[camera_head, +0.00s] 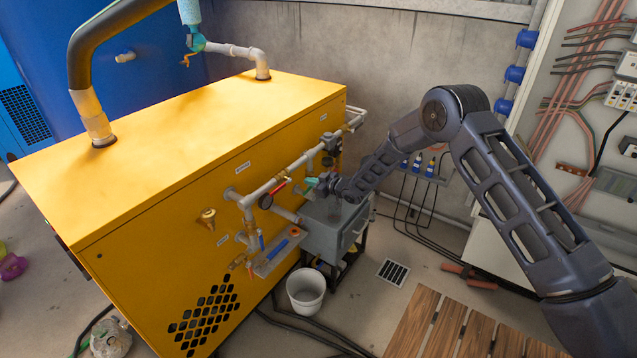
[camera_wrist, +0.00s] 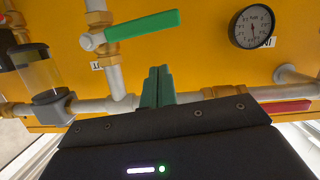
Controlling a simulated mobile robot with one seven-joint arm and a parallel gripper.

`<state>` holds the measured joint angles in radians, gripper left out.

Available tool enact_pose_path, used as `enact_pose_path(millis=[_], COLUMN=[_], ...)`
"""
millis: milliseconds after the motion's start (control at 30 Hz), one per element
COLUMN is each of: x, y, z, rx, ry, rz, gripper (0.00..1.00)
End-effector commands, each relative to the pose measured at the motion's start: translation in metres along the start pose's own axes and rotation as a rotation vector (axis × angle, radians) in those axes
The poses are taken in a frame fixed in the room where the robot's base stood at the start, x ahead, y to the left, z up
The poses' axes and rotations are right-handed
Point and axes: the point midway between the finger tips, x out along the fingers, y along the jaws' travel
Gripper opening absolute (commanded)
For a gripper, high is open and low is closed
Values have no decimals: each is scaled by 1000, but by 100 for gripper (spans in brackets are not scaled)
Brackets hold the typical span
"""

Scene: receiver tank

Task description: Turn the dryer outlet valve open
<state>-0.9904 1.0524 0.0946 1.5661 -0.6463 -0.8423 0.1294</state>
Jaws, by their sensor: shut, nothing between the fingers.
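A valve (camera_wrist: 93,41) with a long green lever (camera_wrist: 142,25) shows in the upper left of the wrist view. Its lever lies crosswise to the short grey pipe it sits on. The lever appears small in the head view (camera_head: 311,181), just left of my gripper (camera_head: 326,183). In the wrist view my gripper (camera_wrist: 157,88) has its dark green fingers pressed together, empty. The fingertips appear just below the lever in the picture, with a visible gap. I cannot read which label names the dryer outlet.
A round gauge (camera_wrist: 252,26), a red lever (camera_wrist: 285,107) and a clear filter bowl (camera_wrist: 40,75) surround the fingers. The yellow dryer cabinet (camera_head: 200,130) stands behind the pipes. A grey box (camera_head: 335,232) and a white bucket (camera_head: 306,291) stand below.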

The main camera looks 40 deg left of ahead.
Motion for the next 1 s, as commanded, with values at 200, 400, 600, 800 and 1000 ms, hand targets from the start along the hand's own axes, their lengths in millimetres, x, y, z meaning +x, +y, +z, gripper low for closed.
enact_pose_path(millis=[200, 400, 600, 800, 1000], x=[4, 6, 6, 6, 7], y=[1, 0, 1, 0, -1], z=[25, 31, 31, 32, 34], rx=[0, 0, 0, -8, -49], ry=[-2, -1, -1, -1, -1], rz=[1, 0, 0, 2, 13], gripper=[0, 0, 0, 0, 0])
